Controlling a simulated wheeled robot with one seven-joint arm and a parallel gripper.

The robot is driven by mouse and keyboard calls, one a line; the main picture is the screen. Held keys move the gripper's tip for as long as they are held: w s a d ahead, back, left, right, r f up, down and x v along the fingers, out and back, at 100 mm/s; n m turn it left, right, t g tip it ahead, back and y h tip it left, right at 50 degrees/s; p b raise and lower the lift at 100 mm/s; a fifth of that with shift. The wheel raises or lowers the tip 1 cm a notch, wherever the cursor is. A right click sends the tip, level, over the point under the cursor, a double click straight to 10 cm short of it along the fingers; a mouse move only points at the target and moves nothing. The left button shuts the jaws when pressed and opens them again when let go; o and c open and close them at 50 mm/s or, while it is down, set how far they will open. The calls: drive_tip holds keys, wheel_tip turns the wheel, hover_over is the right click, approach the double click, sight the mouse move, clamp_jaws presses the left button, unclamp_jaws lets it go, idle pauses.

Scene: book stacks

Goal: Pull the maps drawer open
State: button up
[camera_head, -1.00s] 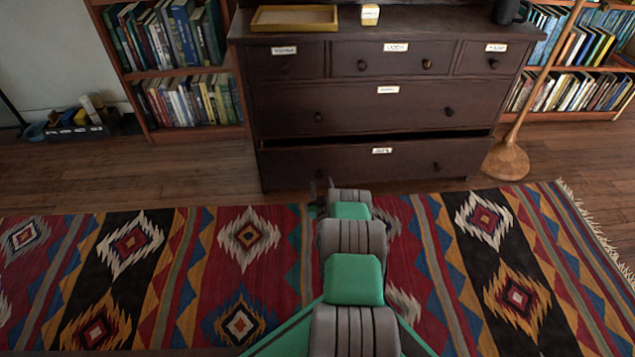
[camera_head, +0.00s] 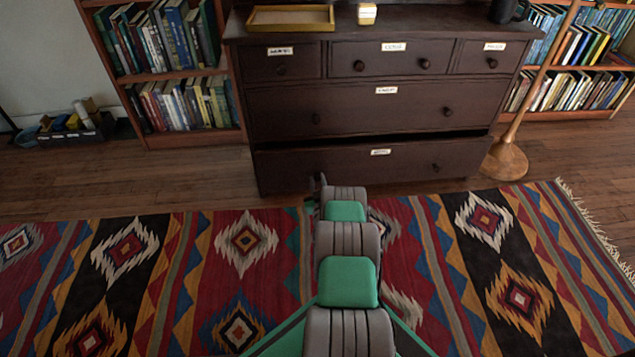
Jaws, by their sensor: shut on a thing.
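The dark wooden dresser (camera_head: 265,110) stands ahead of me. Its bottom drawer (camera_head: 410,168) sticks out a little, with a dark gap along its top edge. That drawer bears a small white label (camera_head: 381,152) too small to read, so I cannot tell from it whether this is the maps drawer. My wrist hides much of the jaws.
Other labelled drawers above, such as the wide middle one (camera_head: 375,108), are shut. A yellow tray (camera_head: 291,18) and a small box (camera_head: 367,14) stand on top. A patterned rug (camera_head: 200,260) covers the floor before the dresser.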

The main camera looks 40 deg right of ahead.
clamp_jaws()
drive_tip(key=shift+a, duration=0.1)
idle(0.8)
